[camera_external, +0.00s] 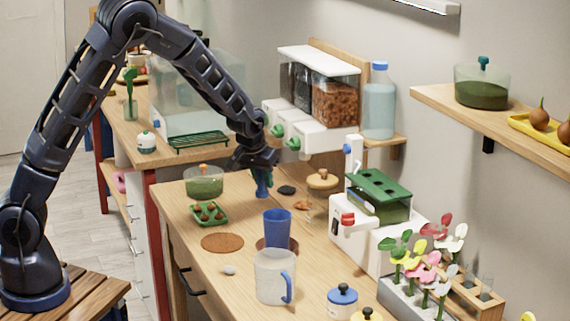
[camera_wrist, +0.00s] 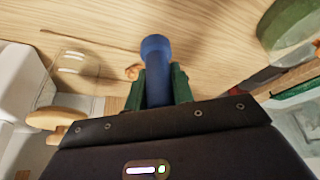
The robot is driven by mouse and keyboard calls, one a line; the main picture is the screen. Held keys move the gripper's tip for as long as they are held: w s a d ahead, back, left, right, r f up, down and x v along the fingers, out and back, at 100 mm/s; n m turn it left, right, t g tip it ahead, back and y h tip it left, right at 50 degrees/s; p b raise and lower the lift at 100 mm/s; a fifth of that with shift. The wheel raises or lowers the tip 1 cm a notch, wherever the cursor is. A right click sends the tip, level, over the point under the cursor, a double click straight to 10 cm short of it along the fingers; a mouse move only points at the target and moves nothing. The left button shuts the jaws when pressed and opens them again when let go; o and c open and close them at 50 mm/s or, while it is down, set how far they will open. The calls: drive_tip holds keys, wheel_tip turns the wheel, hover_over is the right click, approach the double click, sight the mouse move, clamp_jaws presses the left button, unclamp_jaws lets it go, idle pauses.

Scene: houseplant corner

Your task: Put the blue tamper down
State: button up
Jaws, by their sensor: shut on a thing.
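The blue tamper (camera_external: 262,188) hangs upright below my gripper (camera_external: 262,170), over the far part of the wooden table (camera_external: 180,205). In the wrist view the tamper (camera_wrist: 156,55) is between the two green fingers of my gripper (camera_wrist: 158,82), which are shut on it. Its round blue end points away from the wrist, toward the wood. I cannot tell whether its lower end touches the table. The fingers hide part of its shaft.
A lidded green bowl (camera_external: 204,184) and a green tray (camera_external: 222,219) stand left of the tamper. A dark stone (camera_external: 286,190) and a wooden-lidded jar (camera_external: 315,207) are to its right. A blue cup (camera_external: 277,228), cork disc (camera_external: 222,243) and jug (camera_external: 270,280) are nearer.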

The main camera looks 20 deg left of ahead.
drive_tip(key=shift+f, duration=3.15)
drive_tip(key=shift+f, duration=0.15)
drive_tip(key=o, duration=1)
